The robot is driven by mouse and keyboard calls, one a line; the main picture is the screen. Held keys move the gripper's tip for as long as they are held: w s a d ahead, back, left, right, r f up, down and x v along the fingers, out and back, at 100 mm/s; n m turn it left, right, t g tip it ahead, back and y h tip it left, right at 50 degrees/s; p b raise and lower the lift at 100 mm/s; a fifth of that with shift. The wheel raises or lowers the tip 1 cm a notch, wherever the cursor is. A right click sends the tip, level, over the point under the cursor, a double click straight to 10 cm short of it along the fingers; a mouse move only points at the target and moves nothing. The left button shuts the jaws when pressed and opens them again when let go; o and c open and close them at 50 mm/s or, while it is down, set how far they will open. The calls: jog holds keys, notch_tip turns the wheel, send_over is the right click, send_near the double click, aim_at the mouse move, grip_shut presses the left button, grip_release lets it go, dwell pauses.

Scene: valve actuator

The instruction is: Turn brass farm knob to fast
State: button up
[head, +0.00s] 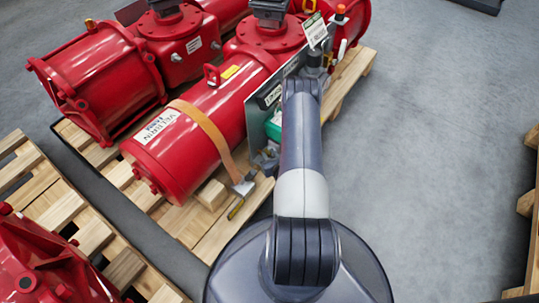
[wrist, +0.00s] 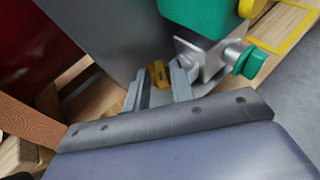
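My gripper (wrist: 157,80) shows in the wrist view with its two grey fingers apart. A small brass-yellow piece (wrist: 159,72) shows between or just beyond the fingertips. It may be the brass farm knob, but its markings are not readable and I cannot tell whether the fingers touch it. A grey panel (wrist: 100,35) stands behind and left of the fingers. In the head view my arm reaches to the right side of the red actuator (head: 205,120) and hides most of its panel. No fast mark is legible.
A green block (wrist: 200,15) and a silver bracket with a green knob (wrist: 250,62) sit close right of the fingers. An orange strap (head: 212,135) crosses the actuator. Wooden pallets (head: 215,235) lie below and left. Grey floor (head: 430,150) is clear on the right.

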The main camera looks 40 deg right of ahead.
grip_shut()
jog(key=shift+d+f+n+y+b, duration=0.1)
jog(key=shift+d+n+y+b, duration=0.15)
jog(key=shift+n+y+b, duration=0.4)
jog(key=shift+d+n+y+b, duration=0.15)
jog(key=shift+n+y+b, duration=0.5)
jog(key=shift+n+y, duration=0.35)
jog(key=shift+d+n+y+b, duration=0.15)
jog(key=shift+n+y+b, duration=0.55)
jog(key=shift+y, duration=0.35)
jog(key=shift+o, duration=1.4)
grip_release()
